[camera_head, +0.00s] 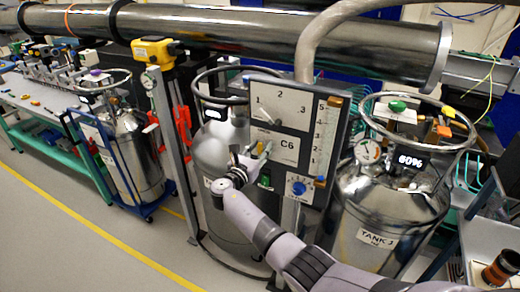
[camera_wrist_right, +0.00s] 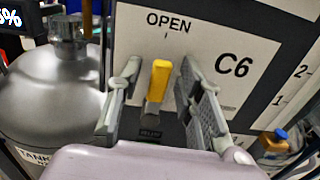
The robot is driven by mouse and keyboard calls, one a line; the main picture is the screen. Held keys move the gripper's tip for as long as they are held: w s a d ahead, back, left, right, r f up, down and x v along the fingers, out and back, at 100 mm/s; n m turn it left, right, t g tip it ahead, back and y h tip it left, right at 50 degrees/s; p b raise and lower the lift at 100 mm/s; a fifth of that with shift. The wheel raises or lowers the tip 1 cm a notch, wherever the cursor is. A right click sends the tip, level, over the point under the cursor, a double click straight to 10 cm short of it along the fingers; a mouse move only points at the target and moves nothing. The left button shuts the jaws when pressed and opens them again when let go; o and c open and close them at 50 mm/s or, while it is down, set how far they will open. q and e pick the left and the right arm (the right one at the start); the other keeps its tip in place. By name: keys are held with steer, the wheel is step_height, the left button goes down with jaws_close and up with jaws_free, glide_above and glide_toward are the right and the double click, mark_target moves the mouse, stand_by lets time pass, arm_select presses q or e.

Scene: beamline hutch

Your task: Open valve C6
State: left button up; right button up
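The C6 panel (camera_head: 287,145) stands upright in the head view, and its label also shows in the right wrist view (camera_wrist_right: 234,66). A yellow valve lever (camera_wrist_right: 159,82) sticks out of the panel, below and slightly left of the word OPEN (camera_wrist_right: 168,21). My right gripper (camera_head: 259,152) is in front of the panel, left of the C6 label. In the right wrist view its two fingers are spread on either side of the lever, with a visible gap on each side. The gripper's grip on the lever is not closed. The lever's base is partly hidden. My left gripper is out of view.
The panel also carries a dial (camera_head: 283,103), a vertical scale (camera_head: 325,140) and a blue knob (camera_head: 298,187). Tank J (camera_head: 385,225) stands close on the right, with a silver tank (camera_head: 217,150) behind on the left. A large pipe (camera_head: 250,30) crosses above.

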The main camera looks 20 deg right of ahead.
steer(key=v, duration=1.2)
steer(key=shift+f, duration=0.15)
steer(key=s+f+m+g+y+b, duration=0.1)
steer(key=s+f+m+g+y, duration=0.15)
steer(key=s+f, duration=0.85)
steer(key=s+f+m+g+y+b, duration=0.15)
steer(key=f+y, duration=0.25)
steer(key=f, duration=1.4)
steer(key=s+f+m+g+y, duration=0.25)
steer(key=s+f, duration=0.45)
steer(key=f, duration=0.8)
steer(key=s+f+m+g+y+b, duration=0.1)
steer(key=s+f+m, duration=0.4)
steer(key=s, duration=0.7)
steer(key=s+d+f+m+g+y+b, duration=0.1)
steer(key=s+f+m, duration=0.5)
steer(key=s, duration=0.7)
steer(key=s+d+f+m+g+y, duration=0.1)
steer(key=s+f+m, duration=0.4)
steer(key=s, duration=0.7)
steer(key=shift+s+d+f+m+g+y+b, duration=0.25)
steer(key=shift+s+f+m+g+y+b, duration=0.25)
steer(key=shift+f+y, duration=0.4)
steer(key=shift+w, duration=0.1)
